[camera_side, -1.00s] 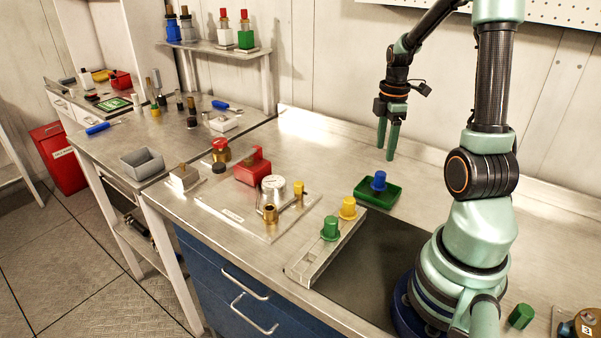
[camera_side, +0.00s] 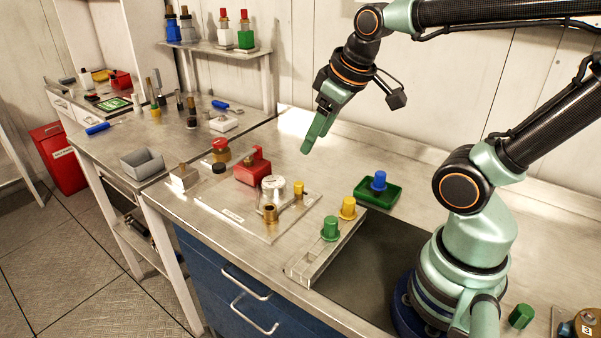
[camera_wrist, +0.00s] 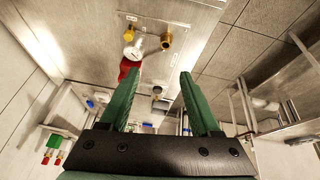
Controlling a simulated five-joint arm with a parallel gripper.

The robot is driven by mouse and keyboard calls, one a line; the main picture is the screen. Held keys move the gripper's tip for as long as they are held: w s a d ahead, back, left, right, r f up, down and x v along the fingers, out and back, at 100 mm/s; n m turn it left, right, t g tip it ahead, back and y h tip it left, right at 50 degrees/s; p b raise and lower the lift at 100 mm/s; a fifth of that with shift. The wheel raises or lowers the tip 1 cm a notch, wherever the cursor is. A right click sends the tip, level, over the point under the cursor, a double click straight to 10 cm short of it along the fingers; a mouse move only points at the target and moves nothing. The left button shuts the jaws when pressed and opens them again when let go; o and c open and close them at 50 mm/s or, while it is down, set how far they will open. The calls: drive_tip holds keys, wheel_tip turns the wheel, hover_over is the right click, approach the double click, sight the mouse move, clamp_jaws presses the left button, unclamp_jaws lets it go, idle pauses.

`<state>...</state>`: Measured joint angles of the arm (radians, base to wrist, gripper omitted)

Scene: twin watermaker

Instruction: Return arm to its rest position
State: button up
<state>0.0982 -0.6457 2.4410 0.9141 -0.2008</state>
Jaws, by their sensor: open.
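My gripper (camera_side: 308,150) hangs in the air above the back of the bench in the side view, tilted down to the left. In the wrist view my gripper (camera_wrist: 160,82) shows two green fingers spread apart with nothing between them. Below and left of it stands the plate (camera_side: 232,214) with a red block (camera_side: 253,167), a round gauge (camera_side: 273,188), a brass fitting (camera_side: 270,214) and a yellow cap (camera_side: 298,188). The gauge (camera_wrist: 132,52) and red block (camera_wrist: 127,69) also show ahead of the fingers in the wrist view.
A green tray (camera_side: 365,197) holds a blue cap (camera_side: 379,180). A metal rack (camera_side: 312,268) carries a green cap (camera_side: 330,228) and a yellow cap (camera_side: 348,207). A grey bin (camera_side: 142,162) stands at left. The wall is behind my gripper; the bench's back strip is largely clear.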

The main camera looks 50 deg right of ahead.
drive_tip(key=shift+s+a+r+m+t+y, duration=0.1)
drive_tip(key=shift+s+a+m, duration=0.1)
drive_tip(key=shift+a, duration=0.3)
drive_tip(key=shift+s+a+r+m+t+y, duration=0.1)
drive_tip(key=shift+a+m, duration=0.1)
drive_tip(key=shift+a, duration=0.3)
drive_tip(key=shift+s+a+m+t+y, duration=0.1)
drive_tip(key=shift+a+m, duration=0.1)
drive_tip(key=shift+a, duration=0.3)
